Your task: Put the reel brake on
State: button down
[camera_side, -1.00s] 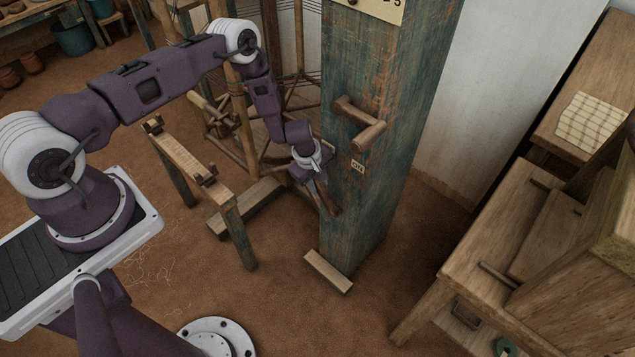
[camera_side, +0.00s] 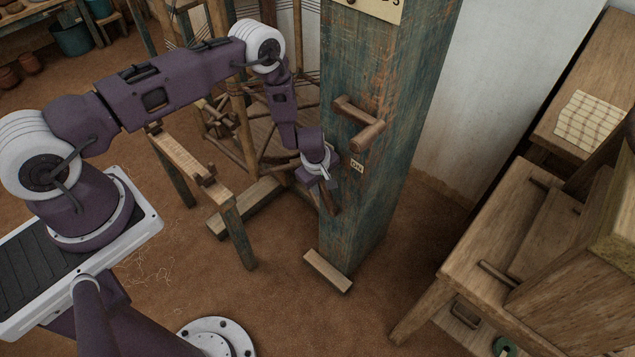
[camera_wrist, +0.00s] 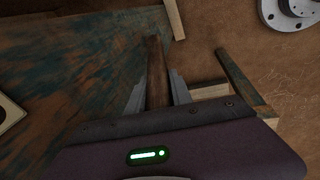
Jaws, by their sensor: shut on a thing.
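The brake lever, a plain brown wooden bar (camera_wrist: 155,62), runs between my two grey fingers in the wrist view. My gripper (camera_wrist: 157,88) is shut on it, with the bar's far end sticking out past the fingertips. In the side view my gripper (camera_side: 328,176) is at the left face of the blue-green worn post (camera_side: 358,225), and a dark part of the lever (camera_side: 329,203) shows below the fingers. A small pale label (camera_side: 357,166) is on the post to the right of my gripper; its lettering is too small to read surely.
A wooden crank-like handle (camera_side: 360,126) juts from the post above my gripper. A small bench (camera_side: 190,160) and a pole-framed reel (camera_side: 243,125) stand to the left. A wooden loom bench (camera_side: 500,240) stands at right.

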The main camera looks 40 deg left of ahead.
jog(key=d+y, duration=0.1)
jog(key=d, duration=0.1)
jog(key=shift+d+r+y, duration=0.2)
jog(key=shift+d+y, duration=0.15)
jog(key=shift+y, duration=0.05)
jog(key=shift+d+f+y, duration=0.15)
jog(key=shift+d+y, duration=0.65)
jog(key=shift+d, duration=0.2)
jog(key=shift+d+f+y, duration=0.1)
jog(key=shift+d+y, duration=0.7)
jog(key=shift+d, duration=0.15)
jog(key=shift+d+m, duration=0.15)
jog(key=shift+m, duration=0.15)
jog(key=c, duration=1.4)
grip_release()
jog(key=shift+c, duration=0.2)
jog(key=v, duration=0.7)
jog(key=shift+s, duration=0.1)
